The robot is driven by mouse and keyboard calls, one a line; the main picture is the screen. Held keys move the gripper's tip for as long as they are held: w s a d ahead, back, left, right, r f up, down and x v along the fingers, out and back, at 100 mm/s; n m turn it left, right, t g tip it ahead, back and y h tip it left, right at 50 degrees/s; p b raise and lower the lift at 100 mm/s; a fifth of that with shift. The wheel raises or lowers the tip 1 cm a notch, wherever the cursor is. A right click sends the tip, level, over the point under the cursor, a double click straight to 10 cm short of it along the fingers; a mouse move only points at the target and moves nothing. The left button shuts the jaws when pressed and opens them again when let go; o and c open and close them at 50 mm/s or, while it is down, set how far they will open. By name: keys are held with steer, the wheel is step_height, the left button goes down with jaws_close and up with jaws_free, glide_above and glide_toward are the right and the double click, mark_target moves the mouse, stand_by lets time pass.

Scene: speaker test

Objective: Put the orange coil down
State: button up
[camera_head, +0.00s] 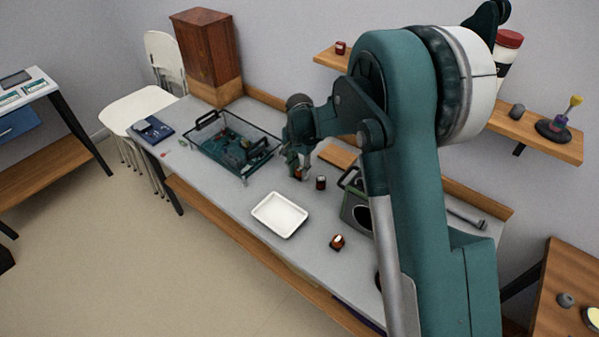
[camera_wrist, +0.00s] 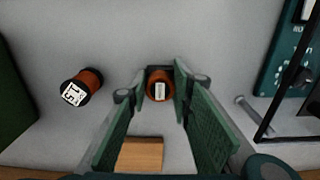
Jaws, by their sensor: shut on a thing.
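My gripper (camera_head: 298,170) is above the workbench, between the clear-sided box and a standing coil. In the wrist view its green fingers (camera_wrist: 159,88) are closed on the orange coil (camera_wrist: 158,90), which has dark ends and a white label facing the camera. In the head view the orange coil (camera_head: 298,176) shows only as a small patch under the fingers. I cannot tell whether it touches the bench. A second copper-coloured coil (camera_head: 321,183) stands just right of it; in the wrist view this coil (camera_wrist: 82,86) is at the left, labelled 15.
A clear-sided box (camera_head: 214,163) with equipment is left of my gripper. An empty white tray (camera_head: 280,215) lies toward the front. Another coil (camera_head: 337,242) is right of the tray, and a green device (camera_head: 355,212) is behind it. A wooden block (camera_wrist: 140,155) shows in the wrist view.

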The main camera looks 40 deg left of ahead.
mark_target(300, 169)
steer(key=shift+f, duration=0.15)
steer(key=o, duration=0.9)
steer(key=shift+o, duration=0.2)
step_height(300, 169, up, 12)
steer(key=p, duration=0.2)
steer(key=shift+r, duration=0.2)
stand_by(0.4)
stand_by(0.3)
